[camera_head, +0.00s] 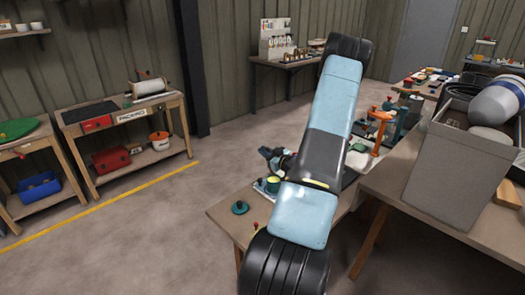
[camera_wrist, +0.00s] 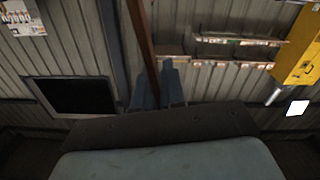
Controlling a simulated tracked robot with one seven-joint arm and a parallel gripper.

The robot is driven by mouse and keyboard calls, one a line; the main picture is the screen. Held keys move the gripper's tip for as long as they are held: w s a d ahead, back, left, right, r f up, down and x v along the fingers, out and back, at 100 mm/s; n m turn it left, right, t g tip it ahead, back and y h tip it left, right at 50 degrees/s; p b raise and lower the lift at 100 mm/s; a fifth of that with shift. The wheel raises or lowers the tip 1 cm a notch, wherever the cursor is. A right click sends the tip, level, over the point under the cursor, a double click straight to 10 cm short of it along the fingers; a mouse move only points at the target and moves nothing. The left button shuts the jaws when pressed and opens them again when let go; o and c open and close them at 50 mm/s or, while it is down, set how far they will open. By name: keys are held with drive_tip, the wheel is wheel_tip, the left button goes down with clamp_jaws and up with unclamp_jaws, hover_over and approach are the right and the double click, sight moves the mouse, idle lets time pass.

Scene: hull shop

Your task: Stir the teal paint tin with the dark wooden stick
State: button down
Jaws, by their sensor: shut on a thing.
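In the wrist view my gripper (camera_wrist: 157,88) is shut on a long, thin brown stick (camera_wrist: 141,35), which looks like the dark wooden stick. The stick runs up out of the picture from between the fingers, slightly tilted. In the head view my arm crosses the middle and hides much of the near workbench (camera_head: 222,214); I cannot make out the stick there. A small tin (camera_head: 272,185) with teal on its side and a yellowish top stands on that bench, partly behind my arm. I cannot tell whether it is the teal paint tin. The wrist view shows no tin.
A flat teal round piece with a knob (camera_head: 240,208) lies near the bench's left corner. An orange stand (camera_head: 381,122) is right of my arm. A large grey bin (camera_head: 455,170) fills the right-hand table. Open floor (camera_head: 165,225) lies to the left.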

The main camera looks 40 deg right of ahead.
drive_tip(key=shift+w+d+f, duration=0.1)
drive_tip(key=shift+d+f, duration=0.1)
drive_tip(key=shift+f, duration=1.05)
drive_tip(key=shift+s+d+f, duration=0.1)
drive_tip(key=shift+d+f, duration=0.05)
drive_tip(key=shift+f, duration=1.1)
drive_tip(key=shift+w+d+f, duration=0.1)
drive_tip(key=shift+d+f, duration=0.1)
drive_tip(key=shift+f, duration=1.05)
drive_tip(key=shift+a, duration=0.15)
